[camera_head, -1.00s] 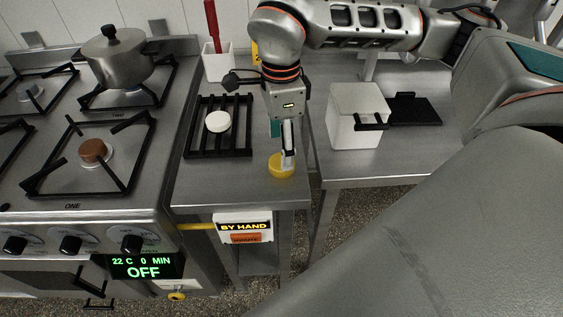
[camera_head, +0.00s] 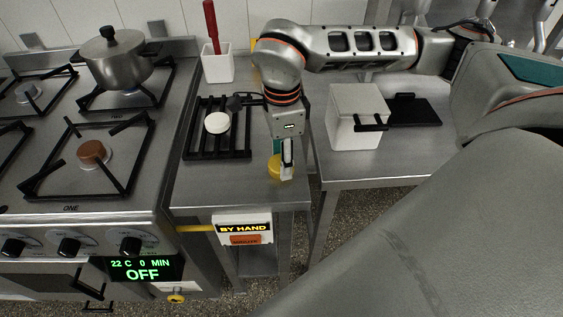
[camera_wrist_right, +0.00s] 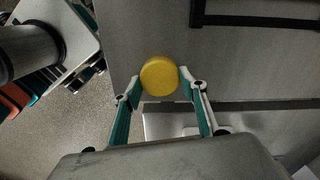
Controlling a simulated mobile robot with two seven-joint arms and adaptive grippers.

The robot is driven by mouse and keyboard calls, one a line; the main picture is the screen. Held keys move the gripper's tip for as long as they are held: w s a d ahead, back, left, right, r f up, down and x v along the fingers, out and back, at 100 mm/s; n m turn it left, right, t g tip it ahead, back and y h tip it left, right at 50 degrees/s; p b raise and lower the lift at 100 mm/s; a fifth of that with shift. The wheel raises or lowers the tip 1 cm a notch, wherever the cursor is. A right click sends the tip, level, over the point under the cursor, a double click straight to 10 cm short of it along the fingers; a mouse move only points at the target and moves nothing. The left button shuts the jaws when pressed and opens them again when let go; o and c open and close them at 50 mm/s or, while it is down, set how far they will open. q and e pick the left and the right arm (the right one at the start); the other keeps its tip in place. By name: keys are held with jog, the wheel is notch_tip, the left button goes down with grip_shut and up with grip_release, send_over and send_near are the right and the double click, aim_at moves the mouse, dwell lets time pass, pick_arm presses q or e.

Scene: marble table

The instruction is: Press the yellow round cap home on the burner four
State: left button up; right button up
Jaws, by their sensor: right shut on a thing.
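The yellow round cap (camera_head: 274,168) is at the front right of the steel counter beside the stove. My right gripper (camera_head: 282,172) points down over it and is shut on it. In the right wrist view the cap (camera_wrist_right: 160,76) sits between the two fingertips (camera_wrist_right: 161,80), near the counter's edge. I cannot tell whether it is clear of the counter. On the stove, the front burner marked ONE has a brown cap (camera_head: 92,152). A burner at the far left (camera_head: 29,93) is partly cut off. No label FOUR is readable. My left gripper is not in view.
A pot (camera_head: 117,64) stands on the burner marked TWO. A black grate (camera_head: 216,140) with a white round cap (camera_head: 217,123) lies on the counter left of my gripper. A white holder (camera_head: 217,65) stands behind it. A white box (camera_head: 355,115) is to the right.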

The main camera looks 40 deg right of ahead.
notch_tip(320, 180, up, 20)
jog(key=p, duration=0.2)
dwell(0.4)
jog(key=shift+o, duration=1)
jog(key=shift+s, duration=0.15)
